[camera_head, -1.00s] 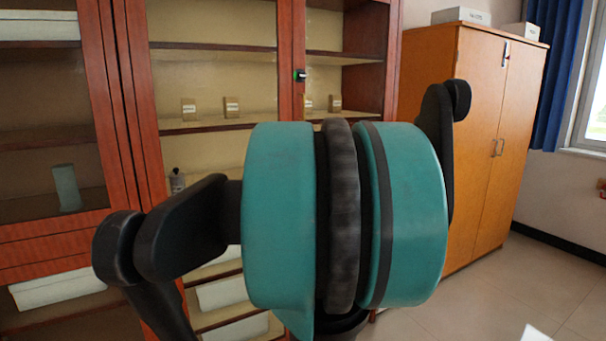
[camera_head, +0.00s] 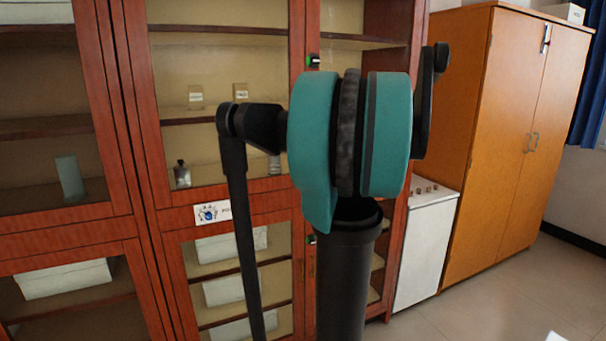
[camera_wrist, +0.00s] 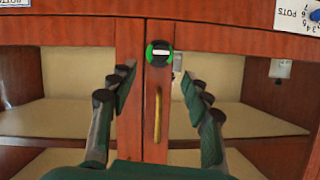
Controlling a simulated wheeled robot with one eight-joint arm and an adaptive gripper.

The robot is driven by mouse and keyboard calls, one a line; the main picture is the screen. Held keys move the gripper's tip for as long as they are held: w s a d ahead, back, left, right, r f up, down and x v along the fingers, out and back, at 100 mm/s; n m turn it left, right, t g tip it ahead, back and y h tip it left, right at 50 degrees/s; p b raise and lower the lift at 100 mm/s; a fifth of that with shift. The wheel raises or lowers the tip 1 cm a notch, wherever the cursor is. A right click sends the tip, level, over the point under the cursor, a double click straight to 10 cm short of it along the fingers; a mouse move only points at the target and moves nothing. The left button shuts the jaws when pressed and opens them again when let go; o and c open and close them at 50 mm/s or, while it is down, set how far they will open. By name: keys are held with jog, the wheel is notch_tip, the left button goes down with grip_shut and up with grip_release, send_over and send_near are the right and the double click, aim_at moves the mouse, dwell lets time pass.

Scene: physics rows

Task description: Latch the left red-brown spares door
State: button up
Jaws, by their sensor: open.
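A red-brown glazed cabinet (camera_head: 145,150) fills the left and middle of the head view. A small dark knob with a green mark (camera_head: 314,61) is on an upper door stile, and another (camera_head: 312,239) is lower down. In the wrist view, a round knob with a green ring and level white bar (camera_wrist: 159,53) sits beside the seam between two stiles, above an upright brass handle (camera_wrist: 158,113). My gripper (camera_wrist: 156,82) is open, its fingers either side of the stiles. No contact is visible. The gripper is hidden in the head view. No spares label is readable.
An orange-brown wardrobe (camera_head: 500,150) and a white low unit (camera_head: 425,250) stand right of the cabinet.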

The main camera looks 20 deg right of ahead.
jog(key=x, duration=0.9)
jog(key=shift+w+f, duration=0.2)
jog(key=shift+c, duration=0.5)
grip_shut()
jog(key=shift+d+f+m+t+y, duration=0.15)
jog(key=shift+m+t+y, duration=0.65)
jog(key=shift+m, duration=1.55)
jog(key=shift+f+m+t+y, duration=0.1)
jog(key=shift+m+t+y, duration=0.25)
jog(key=shift+m+y, duration=1.45)
jog(key=shift+d+f+m+t+y, duration=0.15)
jog(key=shift+m+t+y, duration=0.4)
jog(key=shift+m, duration=2.3)
